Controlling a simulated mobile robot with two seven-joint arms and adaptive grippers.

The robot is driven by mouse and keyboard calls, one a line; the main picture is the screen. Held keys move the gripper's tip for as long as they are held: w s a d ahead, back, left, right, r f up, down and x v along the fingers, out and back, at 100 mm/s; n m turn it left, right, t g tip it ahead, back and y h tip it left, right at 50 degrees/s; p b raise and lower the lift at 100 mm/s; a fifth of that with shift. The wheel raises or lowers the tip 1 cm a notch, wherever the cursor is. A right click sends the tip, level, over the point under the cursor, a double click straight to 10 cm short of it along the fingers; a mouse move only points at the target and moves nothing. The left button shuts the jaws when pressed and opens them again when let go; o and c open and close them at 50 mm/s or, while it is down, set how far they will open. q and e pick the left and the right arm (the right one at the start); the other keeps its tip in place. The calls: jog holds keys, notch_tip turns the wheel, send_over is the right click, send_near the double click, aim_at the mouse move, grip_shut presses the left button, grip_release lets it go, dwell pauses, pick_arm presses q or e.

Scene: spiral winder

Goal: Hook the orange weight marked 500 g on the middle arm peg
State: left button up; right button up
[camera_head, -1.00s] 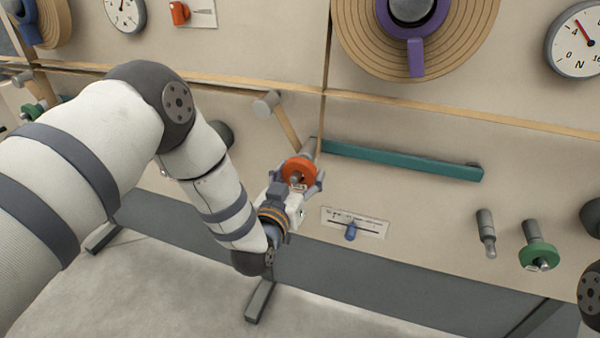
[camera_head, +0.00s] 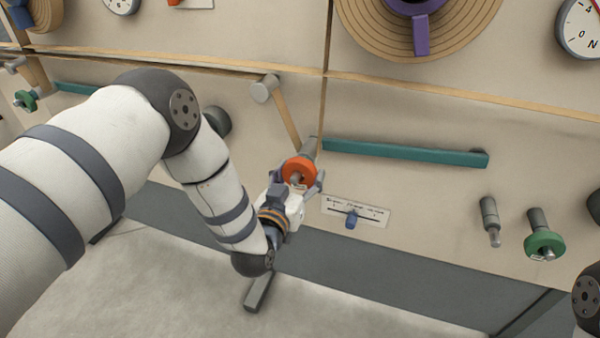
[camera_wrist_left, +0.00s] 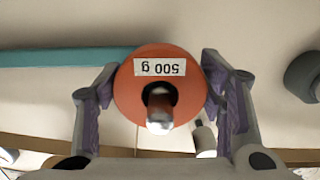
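The orange weight (camera_head: 297,168) is around a grey peg (camera_head: 309,147) at the lower end of a slanted wooden arm (camera_head: 287,125). In the left wrist view the weight (camera_wrist_left: 133,95) shows its 500 g label upside down, and the metal peg tip (camera_wrist_left: 159,124) comes through its hole. How far the weight is along the peg is hard to tell. My left gripper (camera_head: 302,182) has a finger on each side of the weight. In the wrist view both pads of the gripper (camera_wrist_left: 160,90) appear to touch its rim. My right gripper is out of view.
A teal bar (camera_head: 405,154) lies right of the weight. A small label plate with a blue slider (camera_head: 351,220) is below right. A bare peg (camera_head: 490,220) and a green weight on a peg (camera_head: 545,244) stand farther right. A dark knob (camera_head: 217,120) is left.

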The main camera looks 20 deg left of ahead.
pick_arm(q)
jog(key=o, duration=0.4)
jog(key=shift+r, duration=0.1)
jog(key=s, duration=1.2)
jog(key=s+a+f+m+g+p, duration=0.1)
jog(key=s+f+g+p, duration=0.1)
jog(key=s+f+g, duration=0.65)
jog(key=s+a+f+g+p, duration=0.1)
jog(key=s+f+g, duration=0.3)
jog(key=s, duration=0.8)
jog(key=s+a+g, duration=0.1)
jog(key=s+g, duration=0.1)
jog(key=s, duration=0.5)
jog(key=s+a+g+p, duration=0.1)
jog(key=s+g, duration=0.2)
jog(key=s, duration=0.3)
jog(key=s+a+g, duration=0.1)
jog(key=s+g, duration=0.1)
jog(key=s, duration=0.5)
jog(key=shift+s+a+f+g+y+p, duration=0.25)
jog(key=shift+s+y+p, duration=0.05)
jog(key=shift+p, duration=0.05)
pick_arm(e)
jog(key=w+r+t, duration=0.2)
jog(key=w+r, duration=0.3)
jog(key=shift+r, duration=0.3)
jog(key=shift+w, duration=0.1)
